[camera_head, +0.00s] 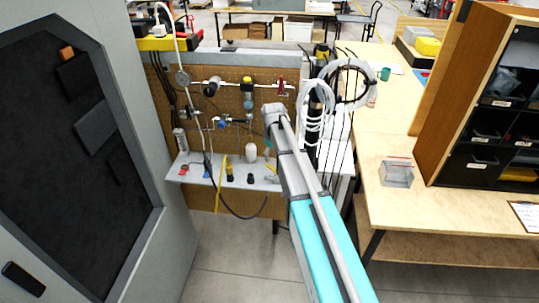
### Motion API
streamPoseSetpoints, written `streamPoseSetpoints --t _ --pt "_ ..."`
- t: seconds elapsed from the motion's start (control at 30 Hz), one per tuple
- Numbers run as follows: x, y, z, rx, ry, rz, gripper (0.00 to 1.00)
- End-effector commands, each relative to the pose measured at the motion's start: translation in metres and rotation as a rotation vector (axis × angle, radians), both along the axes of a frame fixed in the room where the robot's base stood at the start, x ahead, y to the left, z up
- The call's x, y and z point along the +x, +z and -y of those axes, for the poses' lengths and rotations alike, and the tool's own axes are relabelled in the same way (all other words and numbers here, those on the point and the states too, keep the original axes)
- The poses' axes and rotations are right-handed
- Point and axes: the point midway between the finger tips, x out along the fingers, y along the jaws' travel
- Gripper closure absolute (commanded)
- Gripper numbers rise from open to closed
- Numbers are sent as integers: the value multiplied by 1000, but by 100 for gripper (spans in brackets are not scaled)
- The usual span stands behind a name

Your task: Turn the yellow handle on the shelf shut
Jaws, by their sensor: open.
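A grey shelf (188,164) juts out from a brown pegboard panel (160,92). On its right part, close beside my arm's outline, is a small yellow piece (271,169) that looks like the handle; its turn angle is too small to read. A thin upright yellow strip (222,172) crosses the shelf's front further left. My arm reaches up from the bottom right, its grey end in front of the panel's right side. The gripper's fingers do not show; they are hidden behind the arm or out of sight.
Red and blue fittings (183,172) and black knobs (229,174) sit on the shelf. Pipes and valves, one with a yellow top (247,81), line the panel. Coiled white tubing (318,110) hangs right. A grey cabinet (150,120) stands left, a wooden table (400,205) right.

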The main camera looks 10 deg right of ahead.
Motion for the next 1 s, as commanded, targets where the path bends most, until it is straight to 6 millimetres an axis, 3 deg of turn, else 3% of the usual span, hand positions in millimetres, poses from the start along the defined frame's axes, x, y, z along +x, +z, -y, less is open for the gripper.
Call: streamPoseSetpoints --t 0.03,0.3,1.0 --pt "15 18 0 0 16 0 43" --pt "45 43 -1 0 79 0 43" --pt "48 40 -2 0 91 0 43"
